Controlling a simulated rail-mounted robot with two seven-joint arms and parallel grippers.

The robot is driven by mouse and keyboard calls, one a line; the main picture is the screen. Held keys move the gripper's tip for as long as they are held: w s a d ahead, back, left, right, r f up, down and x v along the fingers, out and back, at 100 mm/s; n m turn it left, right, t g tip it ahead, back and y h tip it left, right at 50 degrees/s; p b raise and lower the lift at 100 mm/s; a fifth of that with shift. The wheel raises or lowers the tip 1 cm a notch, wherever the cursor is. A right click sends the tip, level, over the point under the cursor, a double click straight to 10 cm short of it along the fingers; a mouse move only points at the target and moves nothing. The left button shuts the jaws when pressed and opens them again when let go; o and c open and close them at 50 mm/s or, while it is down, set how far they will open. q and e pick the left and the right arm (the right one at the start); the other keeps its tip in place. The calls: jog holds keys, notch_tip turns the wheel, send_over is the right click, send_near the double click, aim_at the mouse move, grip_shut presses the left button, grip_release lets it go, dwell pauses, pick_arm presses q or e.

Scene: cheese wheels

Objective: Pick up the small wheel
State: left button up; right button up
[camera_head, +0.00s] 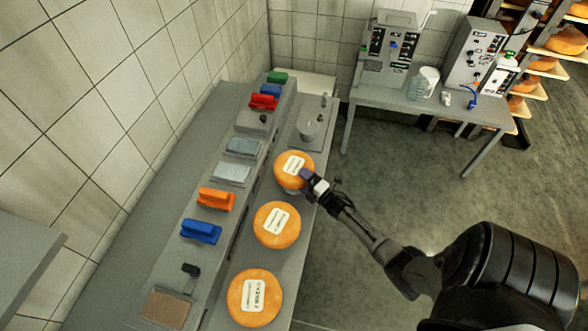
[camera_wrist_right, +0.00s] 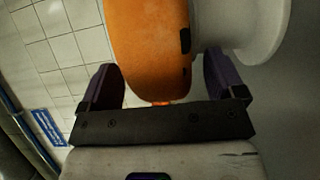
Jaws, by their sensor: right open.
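The far cheese wheel (camera_head: 292,165), orange with a white label, looks the smallest in the head view. It sits at the far end of a row of three. My right gripper (camera_head: 309,183) is at its right edge. In the right wrist view the orange wheel (camera_wrist_right: 150,45) lies between the two spread fingers of my right gripper (camera_wrist_right: 163,82). The fingers are open, one on each side; I cannot tell if either touches it. A middle wheel (camera_head: 275,240) and a near wheel (camera_head: 236,299) lie closer to me. My left gripper is not in view.
A pale round stand (camera_wrist_right: 250,30) is against the wheel in the wrist view. Left of the wheels, a grey ledge holds an orange brush (camera_head: 215,199), a blue brush (camera_head: 201,231) and other tools. A table with machines (camera_head: 388,48) stands at the back right.

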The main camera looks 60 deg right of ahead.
jog(key=c, duration=1.6)
jog(key=shift+r, duration=0.2)
